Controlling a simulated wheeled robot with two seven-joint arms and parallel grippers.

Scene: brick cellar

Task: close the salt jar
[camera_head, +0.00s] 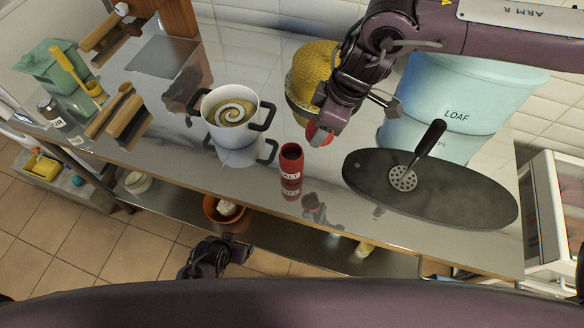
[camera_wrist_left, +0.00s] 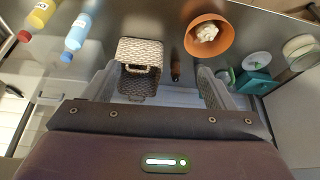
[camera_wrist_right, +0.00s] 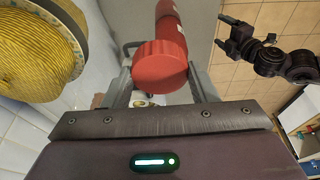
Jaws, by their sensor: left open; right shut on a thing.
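The salt jar (camera_head: 291,168) is red with a white label and stands upright on the steel counter, its dark open top uncovered. My right gripper (camera_head: 320,128) is up and to the right of the jar, shut on the red lid (camera_head: 318,138). In the right wrist view the ribbed lid (camera_wrist_right: 160,66) sits between the fingers, with the jar (camera_wrist_right: 172,14) partly hidden behind it. The lid is apart from the jar in the head view. My left gripper (camera_head: 205,262) is low, in front of the counter; in the left wrist view its fingers (camera_wrist_left: 155,88) are apart and empty.
A white pot (camera_head: 232,112) stands left of the jar. A yellow wound ball (camera_head: 313,72) and a pale blue LOAF bin (camera_head: 460,90) stand behind. An orange bowl (camera_head: 222,210) sits on the lower shelf.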

